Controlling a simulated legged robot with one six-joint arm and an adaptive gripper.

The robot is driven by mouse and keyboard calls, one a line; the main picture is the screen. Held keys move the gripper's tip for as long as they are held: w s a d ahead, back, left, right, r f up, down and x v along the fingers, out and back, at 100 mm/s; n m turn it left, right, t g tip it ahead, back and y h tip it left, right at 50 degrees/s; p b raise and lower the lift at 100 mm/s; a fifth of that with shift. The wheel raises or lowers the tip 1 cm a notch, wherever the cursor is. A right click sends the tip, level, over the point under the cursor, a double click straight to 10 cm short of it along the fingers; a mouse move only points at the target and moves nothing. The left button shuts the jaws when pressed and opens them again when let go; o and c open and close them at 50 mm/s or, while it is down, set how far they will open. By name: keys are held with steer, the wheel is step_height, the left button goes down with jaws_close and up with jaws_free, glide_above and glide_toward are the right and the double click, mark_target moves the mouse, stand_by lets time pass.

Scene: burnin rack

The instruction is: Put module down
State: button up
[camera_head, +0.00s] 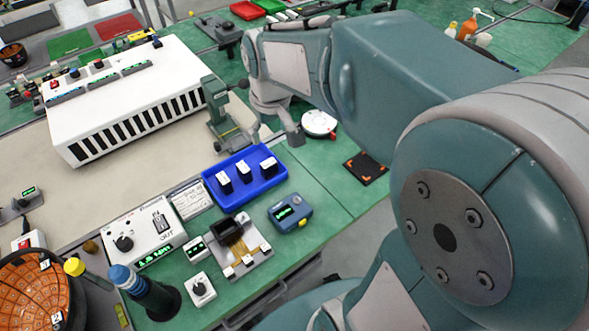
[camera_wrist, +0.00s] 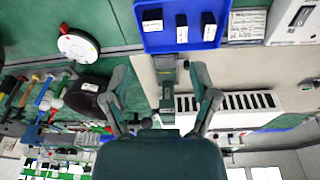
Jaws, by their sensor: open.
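Three black modules with white labels stand in a blue tray (camera_head: 277,184): a left one (camera_head: 223,182), a middle one (camera_head: 244,172) and a right one (camera_head: 268,167). In the wrist view, the tray (camera_wrist: 167,36) and its modules (camera_wrist: 182,28) show at the top, beyond the fingertips. My gripper (camera_wrist: 157,72) is open, its fingers spread with nothing between them. In the head view my gripper (camera_head: 275,138) hangs behind the tray, apart from it, partly hidden by my arm. A grey fixture (camera_head: 250,262) with a dark socket stands in front of the tray; its socket contents are unclear.
A green press-like stand (camera_head: 222,120) is close to my gripper, beside a large white vented unit (camera_head: 130,95). A round white-topped device (camera_head: 319,124) and a black orange-marked pad (camera_head: 366,167) lie right. A control box (camera_head: 143,232) and blue meter (camera_head: 290,213) flank the fixture.

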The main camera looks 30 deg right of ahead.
steer(key=s+r+t, duration=0.1)
steer(key=s, duration=0.6)
steer(key=s+a+r+m+t, duration=0.1)
steer(key=s+r+t, duration=0.1)
steer(key=s, duration=0.5)
steer(key=shift+s+a+r+t, duration=0.2)
steer(key=shift+s+r+t, duration=0.1)
steer(key=shift+s, duration=0.1)
